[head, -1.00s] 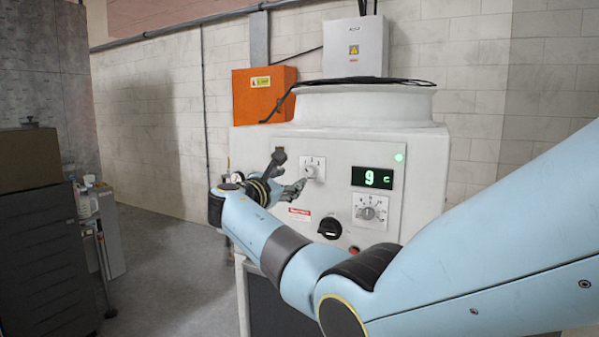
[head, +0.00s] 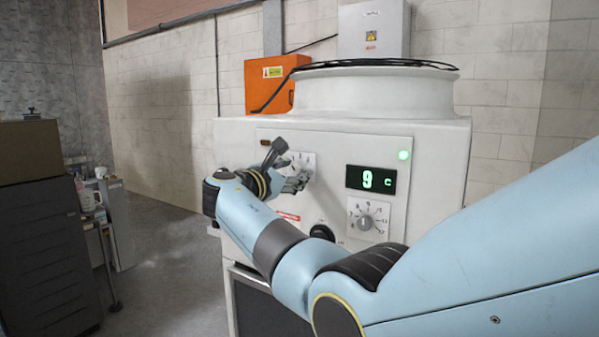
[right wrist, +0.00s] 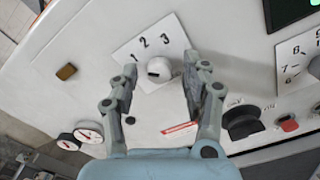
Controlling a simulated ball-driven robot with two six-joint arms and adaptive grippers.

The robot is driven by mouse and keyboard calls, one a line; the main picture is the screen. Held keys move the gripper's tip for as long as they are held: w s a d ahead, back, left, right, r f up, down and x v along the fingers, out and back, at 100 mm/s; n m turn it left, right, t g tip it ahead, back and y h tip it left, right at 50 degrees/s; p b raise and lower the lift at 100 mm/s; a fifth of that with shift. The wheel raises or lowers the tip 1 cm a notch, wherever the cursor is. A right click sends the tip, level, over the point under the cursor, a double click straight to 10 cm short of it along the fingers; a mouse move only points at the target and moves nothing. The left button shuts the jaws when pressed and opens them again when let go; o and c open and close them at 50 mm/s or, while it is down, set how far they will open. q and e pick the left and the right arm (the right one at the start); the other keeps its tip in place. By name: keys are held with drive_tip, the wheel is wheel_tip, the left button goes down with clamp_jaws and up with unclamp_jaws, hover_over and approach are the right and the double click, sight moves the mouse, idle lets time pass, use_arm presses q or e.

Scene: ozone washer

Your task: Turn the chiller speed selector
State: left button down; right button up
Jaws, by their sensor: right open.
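The speed selector is a pale round knob (right wrist: 159,69) on a white plate marked 1, 2, 3, seen in the right wrist view. In the head view its plate (head: 307,159) is partly covered by my right gripper (head: 290,166), and the knob is hard to make out. In the right wrist view my right gripper (right wrist: 160,68) is open, with one finger on each side of the knob in the picture. I see no clear contact, and the gap in depth is hard to judge. My left gripper is not in view.
The white chiller front also carries a green display (head: 371,179) reading 9 C, a numbered dial (head: 365,223), a black rotary switch (head: 322,232) and a green lamp (head: 404,155). Two gauges (right wrist: 88,135) show in the wrist view. A dark cabinet (head: 45,250) stands at left; floor between is clear.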

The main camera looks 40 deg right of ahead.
drive_tip(key=shift+a+r, duration=0.1)
drive_tip(key=shift+c, duration=0.6)
clamp_jaws()
